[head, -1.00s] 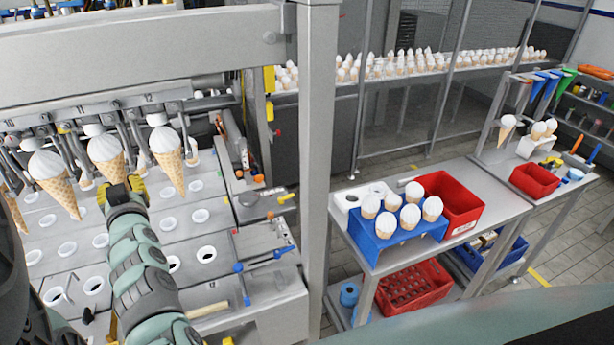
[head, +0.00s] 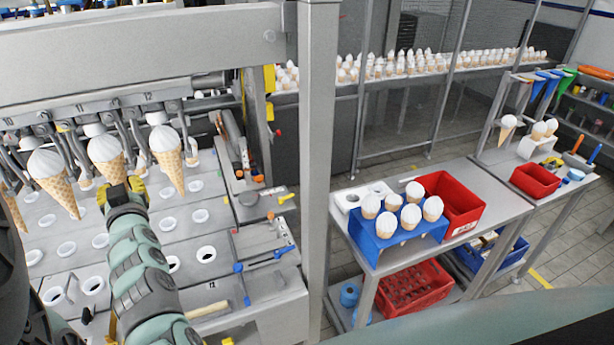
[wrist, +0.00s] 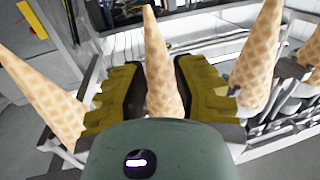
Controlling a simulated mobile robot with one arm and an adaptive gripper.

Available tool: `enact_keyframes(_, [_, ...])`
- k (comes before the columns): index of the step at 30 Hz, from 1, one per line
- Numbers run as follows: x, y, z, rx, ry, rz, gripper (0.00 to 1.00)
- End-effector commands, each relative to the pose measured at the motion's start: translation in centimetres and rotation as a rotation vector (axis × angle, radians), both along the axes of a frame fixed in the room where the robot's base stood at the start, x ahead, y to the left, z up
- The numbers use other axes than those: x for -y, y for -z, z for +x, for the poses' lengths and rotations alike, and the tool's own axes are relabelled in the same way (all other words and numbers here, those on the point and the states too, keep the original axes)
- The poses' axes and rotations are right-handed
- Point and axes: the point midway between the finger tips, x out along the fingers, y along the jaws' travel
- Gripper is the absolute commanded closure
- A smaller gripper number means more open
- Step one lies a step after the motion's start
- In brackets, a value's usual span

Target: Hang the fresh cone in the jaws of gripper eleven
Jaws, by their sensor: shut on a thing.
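The cone (head: 107,152) has a white top and a waffle body, and hangs point down under the machine's row of jaws. My gripper (head: 121,192) is at its lower part, with yellow fingers. In the wrist view my gripper (wrist: 160,90) has a finger on each side of the waffle body of this cone (wrist: 162,70) and is shut on it. The machine jaws (head: 97,128) meet the top of the cone; whether they grip it I cannot tell. Neighbouring cones hang to the left (head: 52,178) and right (head: 168,155).
A plate with round holes (head: 167,223) lies below the cones. A steel post (head: 318,150) stands to the right. Beyond it a table holds a blue rack (head: 385,248) with several cones and a red bin (head: 465,208). The neighbouring cones stand close to my fingers.

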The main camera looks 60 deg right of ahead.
Motion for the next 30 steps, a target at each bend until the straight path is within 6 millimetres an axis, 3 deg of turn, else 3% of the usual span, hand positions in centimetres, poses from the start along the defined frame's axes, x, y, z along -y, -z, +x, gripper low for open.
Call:
enact_keyframes(26, [0.01,0.45,0.00,0.001,0.000,0.000,0.87])
enact_keyframes(27, [0.01,0.45,0.00,0.001,0.000,0.000,0.66])
enact_keyframes(30, [0.01,0.46,0.00,0.001,0.000,0.000,0.56])
